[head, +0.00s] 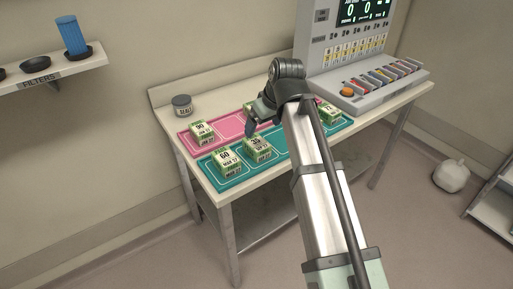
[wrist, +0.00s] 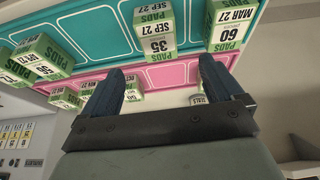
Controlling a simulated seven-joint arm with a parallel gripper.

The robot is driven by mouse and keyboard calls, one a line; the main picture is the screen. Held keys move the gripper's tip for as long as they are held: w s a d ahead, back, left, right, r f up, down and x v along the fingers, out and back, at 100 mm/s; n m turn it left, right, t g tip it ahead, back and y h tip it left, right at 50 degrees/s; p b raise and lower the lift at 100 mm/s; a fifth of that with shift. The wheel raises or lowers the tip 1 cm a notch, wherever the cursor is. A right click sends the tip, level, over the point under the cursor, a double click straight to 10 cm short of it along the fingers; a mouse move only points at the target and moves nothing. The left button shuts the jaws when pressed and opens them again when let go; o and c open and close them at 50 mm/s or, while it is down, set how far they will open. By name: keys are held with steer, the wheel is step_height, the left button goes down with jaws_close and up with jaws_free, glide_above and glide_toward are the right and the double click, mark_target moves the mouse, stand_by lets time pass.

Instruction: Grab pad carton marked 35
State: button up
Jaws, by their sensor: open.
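The pad carton marked 35 (head: 257,150), green and white, stands on the teal mat (head: 216,180) near the table's front edge. It also shows in the wrist view (wrist: 155,32), top centre, with "35" and "SEP 27" readable and upside down. My gripper (head: 251,128) is above the table, behind the carton in the head view. In the wrist view my gripper's (wrist: 161,66) two dark blue fingers are apart with nothing held between them. The carton lies beyond the fingertips, roughly in line with the gap, and appears apart from them.
A carton marked 60 (head: 226,163) stands close left of the 35 carton. A carton marked 90 (head: 202,132) and others stand on the pink mat (head: 229,126). A seals jar (head: 182,106) is at the back left. A monitor console (head: 352,92) fills the table's right end.

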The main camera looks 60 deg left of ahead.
mark_target(257, 142)
steer(key=x, duration=1.1)
steer(key=shift+w+d+f, duration=0.1)
steer(key=shift+f, duration=0.1)
steer(key=c, duration=1.2)
